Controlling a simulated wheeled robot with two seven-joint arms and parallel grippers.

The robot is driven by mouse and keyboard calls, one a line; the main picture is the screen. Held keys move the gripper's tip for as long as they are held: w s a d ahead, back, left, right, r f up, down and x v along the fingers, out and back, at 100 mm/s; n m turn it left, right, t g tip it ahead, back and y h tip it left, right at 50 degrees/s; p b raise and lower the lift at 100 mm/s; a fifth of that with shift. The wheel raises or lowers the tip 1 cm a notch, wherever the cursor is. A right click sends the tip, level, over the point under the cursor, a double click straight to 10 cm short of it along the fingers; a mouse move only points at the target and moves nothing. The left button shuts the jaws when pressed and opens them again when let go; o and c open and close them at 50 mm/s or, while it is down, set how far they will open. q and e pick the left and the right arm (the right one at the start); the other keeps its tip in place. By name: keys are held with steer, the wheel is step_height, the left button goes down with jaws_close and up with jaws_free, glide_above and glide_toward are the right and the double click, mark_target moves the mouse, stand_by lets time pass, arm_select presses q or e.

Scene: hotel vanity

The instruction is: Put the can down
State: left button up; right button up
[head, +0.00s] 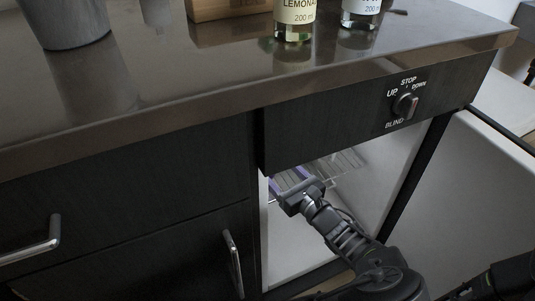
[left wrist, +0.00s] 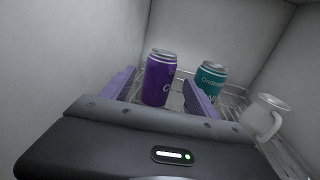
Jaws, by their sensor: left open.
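A purple can (left wrist: 158,78) stands upright on the wire shelf inside the cabinet under the counter. In the left wrist view it is between the two purple fingers of my left gripper (left wrist: 160,92), which is open, with a gap seen on the right side of the can. In the head view my left gripper (head: 287,181) reaches into the open cabinet, and the can cannot be made out there. My right gripper is not in view.
A teal can (left wrist: 208,84) stands right of the purple can, and a white mug (left wrist: 264,117) is farther right on the wire shelf (head: 337,166). Pale walls close in around the gripper. The open door (head: 490,180) is at right. Bottles (head: 294,22) stand on the counter (head: 180,75) above.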

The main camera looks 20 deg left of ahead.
arm_select(q)
steer(key=v, duration=0.3)
steer(key=shift+s+d+p, duration=0.2)
steer(key=shift+d+p, duration=0.1)
steer(key=shift+p, duration=0.05)
